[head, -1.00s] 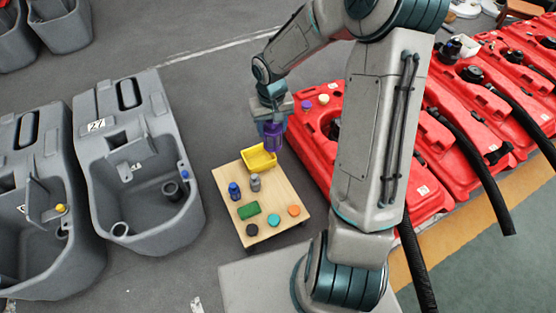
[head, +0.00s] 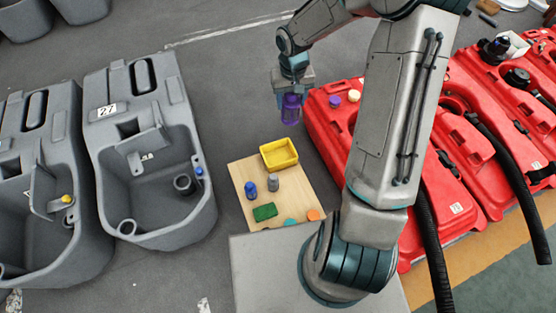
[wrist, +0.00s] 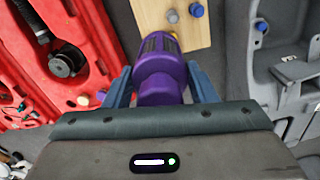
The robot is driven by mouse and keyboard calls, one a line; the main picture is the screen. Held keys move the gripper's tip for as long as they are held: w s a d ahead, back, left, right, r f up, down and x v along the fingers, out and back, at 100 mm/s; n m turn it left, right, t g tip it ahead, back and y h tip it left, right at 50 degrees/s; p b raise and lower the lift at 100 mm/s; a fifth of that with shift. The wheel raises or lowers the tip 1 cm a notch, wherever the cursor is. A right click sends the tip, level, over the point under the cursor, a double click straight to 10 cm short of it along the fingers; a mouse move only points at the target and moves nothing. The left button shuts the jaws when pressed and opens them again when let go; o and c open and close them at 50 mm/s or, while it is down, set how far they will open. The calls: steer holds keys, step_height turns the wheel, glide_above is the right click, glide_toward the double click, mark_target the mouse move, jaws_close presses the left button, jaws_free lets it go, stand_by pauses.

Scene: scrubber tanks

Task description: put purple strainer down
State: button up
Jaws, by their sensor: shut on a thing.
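The purple strainer (head: 291,108) hangs in my gripper (head: 293,97), above the grey floor just beyond the far edge of the wooden board in the head view. In the wrist view the purple strainer (wrist: 161,72) sits between the two fingers of my gripper (wrist: 161,88), with a dark slotted end pointing away. My gripper is shut on it. The strainer is apart from the board and the red tanks.
Grey tanks (head: 150,222) stand left, red tanks (head: 326,125) right.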

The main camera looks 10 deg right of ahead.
steer(key=w+f+n+b, duration=0.1)
steer(key=w+f+b, duration=0.4)
steer(key=f+b, duration=0.7)
steer(key=w+f+n+b, duration=0.1)
steer(key=w+f+b, duration=0.5)
steer(key=f+b, duration=0.7)
steer(key=w+f+b, duration=0.5)
steer(key=f+b, duration=0.7)
steer(key=f, duration=2)
steer(key=shift+w+d+f+n+b, duration=0.25)
steer(key=shift+w+d+n+b, duration=0.1)
steer(key=shift+n+b, duration=0.05)
steer(key=shift+r, duration=0.1)
steer(key=o, duration=1.1)
